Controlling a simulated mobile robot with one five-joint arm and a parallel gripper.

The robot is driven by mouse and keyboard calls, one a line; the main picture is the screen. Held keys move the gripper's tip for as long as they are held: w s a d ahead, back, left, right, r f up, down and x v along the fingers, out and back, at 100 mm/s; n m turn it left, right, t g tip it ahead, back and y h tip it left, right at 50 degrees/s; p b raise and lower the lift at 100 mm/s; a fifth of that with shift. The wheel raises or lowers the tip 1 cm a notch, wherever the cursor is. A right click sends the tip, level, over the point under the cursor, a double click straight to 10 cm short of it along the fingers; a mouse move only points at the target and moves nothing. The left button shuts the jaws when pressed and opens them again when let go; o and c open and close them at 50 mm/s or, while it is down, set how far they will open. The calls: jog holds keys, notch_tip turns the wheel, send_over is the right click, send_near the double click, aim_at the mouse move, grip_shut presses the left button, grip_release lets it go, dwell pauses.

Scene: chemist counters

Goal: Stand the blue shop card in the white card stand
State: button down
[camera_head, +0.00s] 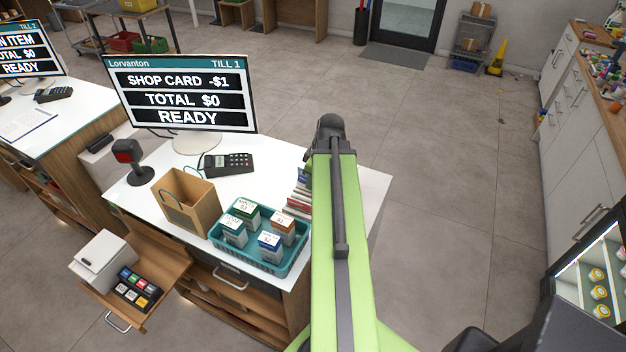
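I cannot make out a white card stand; a white box (103,262) stands beside that tray. My green arm rises through the middle of the view to a dark joint and covers the counter's right part. My gripper does not show, so its fingers and anything in them are hidden.
The white counter (262,167) carries a till screen (182,95), scanner (130,160), card terminal (227,163), paper bag (187,200), teal basket (262,262) of small boxes and a red-and-white stack (299,197) partly behind my arm. Open floor lies right, before a cabinet counter (585,130).

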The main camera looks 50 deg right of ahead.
jog(key=shift+f+b, duration=0.3)
jog(key=shift+f, duration=0.15)
jog(key=c, duration=2.1)
grip_release()
jog(key=shift+c, duration=0.2)
jog(key=o, duration=0.5)
jog(key=shift+r, duration=0.1)
jog(key=p+v, duration=1.7)
jog(key=shift+s+r, duration=0.15)
